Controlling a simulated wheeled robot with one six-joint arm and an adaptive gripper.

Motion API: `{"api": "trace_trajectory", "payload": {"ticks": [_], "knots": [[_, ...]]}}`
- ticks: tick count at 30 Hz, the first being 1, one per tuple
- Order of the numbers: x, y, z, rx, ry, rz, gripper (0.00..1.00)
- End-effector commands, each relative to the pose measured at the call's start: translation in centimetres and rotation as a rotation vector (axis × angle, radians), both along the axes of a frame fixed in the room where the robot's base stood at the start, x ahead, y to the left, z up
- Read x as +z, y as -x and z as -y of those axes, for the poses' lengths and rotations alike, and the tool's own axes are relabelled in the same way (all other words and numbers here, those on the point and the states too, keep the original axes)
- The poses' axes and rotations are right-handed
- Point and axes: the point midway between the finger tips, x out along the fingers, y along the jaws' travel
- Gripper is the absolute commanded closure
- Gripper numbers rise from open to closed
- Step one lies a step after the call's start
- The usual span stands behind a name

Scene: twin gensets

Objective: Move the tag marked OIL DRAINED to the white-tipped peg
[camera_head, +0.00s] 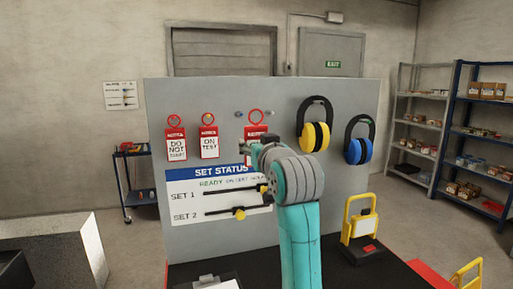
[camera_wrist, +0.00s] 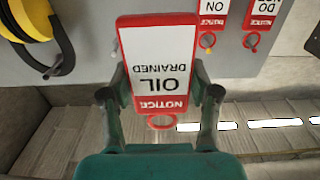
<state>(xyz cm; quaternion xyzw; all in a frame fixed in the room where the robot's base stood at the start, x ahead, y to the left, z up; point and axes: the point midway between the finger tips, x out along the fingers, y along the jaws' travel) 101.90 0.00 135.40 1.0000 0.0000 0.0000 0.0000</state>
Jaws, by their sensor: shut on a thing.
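The OIL DRAINED tag (camera_wrist: 158,50) is red and white with a red ring, and shows upside down in the wrist view. My gripper (camera_wrist: 160,93) is shut on its side edges near the ring end. In the head view the tag (camera_head: 256,130) is in front of the upper board, its lower part hidden by my gripper (camera_head: 248,150). The ring looks free of any peg in the wrist view. Two small pegs show beside the ring, a left peg (camera_head: 238,114) and a right peg (camera_head: 269,113). I cannot tell which peg has a white tip.
The DO NOT START tag (camera_head: 175,143) and ON TEST tag (camera_head: 209,142) hang to the left on the grey board (camera_head: 290,95). Yellow earmuffs (camera_head: 315,135) and blue earmuffs (camera_head: 359,150) hang to the right. Sliders and a SET STATUS panel (camera_head: 190,174) are below.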

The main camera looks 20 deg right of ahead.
Motion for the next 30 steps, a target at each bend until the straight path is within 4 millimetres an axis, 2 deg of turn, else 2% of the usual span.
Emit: {"api": "trace_trajectory", "payload": {"ticks": [30], "knots": [[0.0, 4.1, 0.0, 0.0, 0.0, 0.0, 0.68]]}}
